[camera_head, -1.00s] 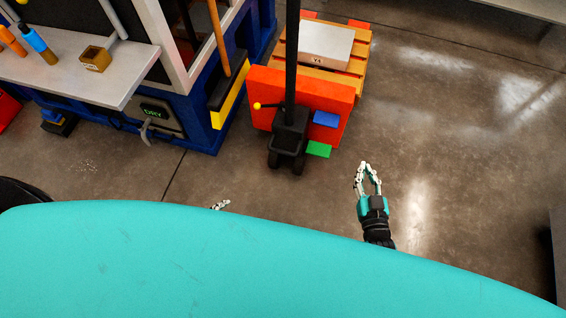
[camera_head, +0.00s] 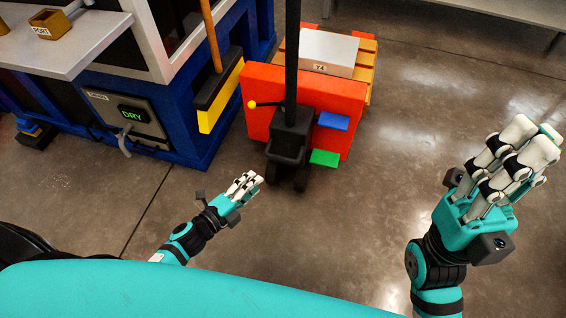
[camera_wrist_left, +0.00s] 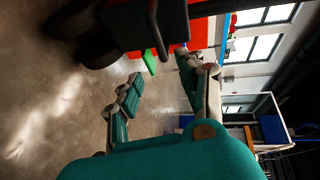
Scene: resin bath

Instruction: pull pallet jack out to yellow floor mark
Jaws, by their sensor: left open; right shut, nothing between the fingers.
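The pallet jack (camera_head: 300,105) has a red body, a black upright mast (camera_head: 292,60) whose top is cut off, a yellow-knobbed lever (camera_head: 252,104), and blue and green pedals. It stands at a wooden pallet (camera_head: 368,75) bearing a grey block marked Y4 (camera_head: 328,50). My left gripper (camera_head: 248,183) is open and empty, low in front and left of the jack's black base, apart from it. In the left wrist view its spread fingers (camera_wrist_left: 160,70) face the jack's red and black parts (camera_wrist_left: 165,25). My right gripper (camera_head: 528,148) is shut and empty at the right. No yellow floor mark is visible.
A blue machine (camera_head: 190,145) with a DRY panel (camera_head: 133,114) stands left of the jack. A yellow and black squeegee-like tool (camera_head: 220,95) with a wooden handle is beside it. Bare concrete floor (camera_head: 400,150) lies right of the jack.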

